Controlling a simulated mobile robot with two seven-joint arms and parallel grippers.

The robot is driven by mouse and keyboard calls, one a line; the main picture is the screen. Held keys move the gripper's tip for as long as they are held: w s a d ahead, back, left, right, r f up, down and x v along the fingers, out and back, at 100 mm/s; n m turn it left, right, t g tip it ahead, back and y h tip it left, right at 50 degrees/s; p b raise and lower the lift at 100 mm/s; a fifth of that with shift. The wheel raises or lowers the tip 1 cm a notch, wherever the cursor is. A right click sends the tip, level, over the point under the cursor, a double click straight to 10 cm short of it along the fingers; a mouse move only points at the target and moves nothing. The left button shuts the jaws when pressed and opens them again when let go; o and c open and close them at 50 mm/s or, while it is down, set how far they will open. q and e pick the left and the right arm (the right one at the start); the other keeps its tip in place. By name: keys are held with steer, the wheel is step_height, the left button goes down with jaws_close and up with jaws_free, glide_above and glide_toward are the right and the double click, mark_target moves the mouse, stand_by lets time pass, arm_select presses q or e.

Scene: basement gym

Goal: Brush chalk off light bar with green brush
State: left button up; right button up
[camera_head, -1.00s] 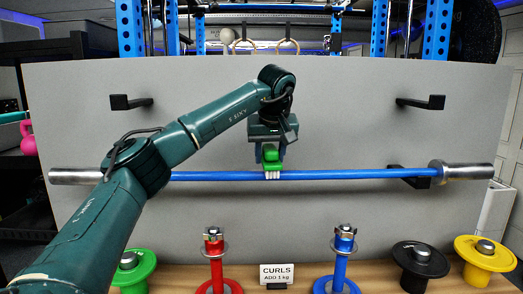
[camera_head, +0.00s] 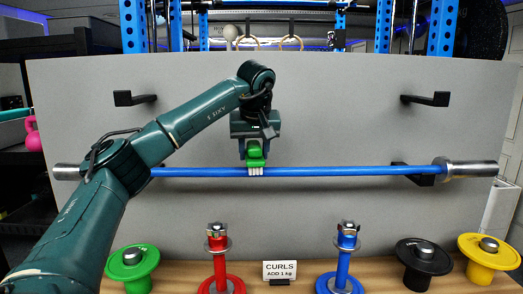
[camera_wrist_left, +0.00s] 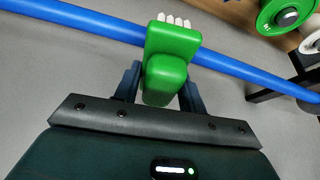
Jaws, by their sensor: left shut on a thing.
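The light bar (camera_head: 340,171) is blue with silver ends and lies level across the grey panel, on the lower hooks. My left gripper (camera_head: 255,150) is shut on the green brush (camera_head: 255,155), just above the bar and left of its middle. The brush's pale bristles (camera_head: 256,171) point down and overlap the bar. In the left wrist view the green brush (camera_wrist_left: 168,60) sits between the fingers, with its bristles at the blue bar (camera_wrist_left: 225,65). I cannot make out chalk on the bar. My right gripper is not in view.
Black upper hooks (camera_head: 425,99) stick out of the panel (camera_head: 330,110). Below stand a red post (camera_head: 219,262), a blue post (camera_head: 345,265), a "CURLS ADD 1 kg" sign (camera_head: 280,271), and green (camera_head: 133,262), black (camera_head: 421,262) and yellow (camera_head: 487,253) weights on a wooden surface.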

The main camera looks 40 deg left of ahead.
arm_select(q)
steer(key=shift+s+a+f, duration=0.15)
steer(key=shift+s+a, duration=0.3)
steer(key=shift+w+r, duration=0.1)
steer(key=shift+r, duration=0.45)
steer(key=shift+d+r, duration=0.1)
steer(key=shift+r, duration=2.4)
steer(key=shift+r, duration=0.1)
steer(key=shift+s+r, duration=0.2)
steer(key=shift+r, duration=1.2)
